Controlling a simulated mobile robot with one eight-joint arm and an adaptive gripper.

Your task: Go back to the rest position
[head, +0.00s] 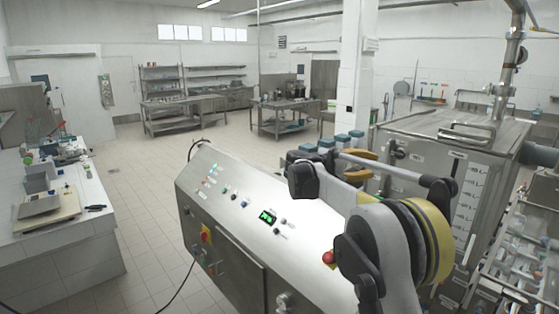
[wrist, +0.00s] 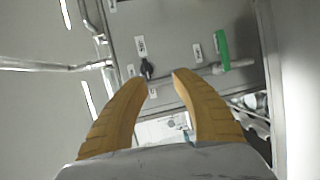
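My gripper (wrist: 160,80) shows two tan, curved fingers in the wrist view. Their tips stand apart, with a clear gap and nothing held between them. Beyond them is a grey metal panel with a black knob (wrist: 147,68), small labels and a green handle (wrist: 223,50). In the head view my arm reaches over the control console (head: 240,205) from the lower right. Tan finger parts show behind the arm, near the steel tank (head: 435,150), and are partly hidden by it.
The console has buttons, a green display (head: 268,217) and a red knob (head: 328,258). A white bench (head: 70,245) with trays stands at the left. Tiled floor (head: 145,185) is open between them. A white pillar (head: 356,75) and steel tables (head: 185,105) stand farther back.

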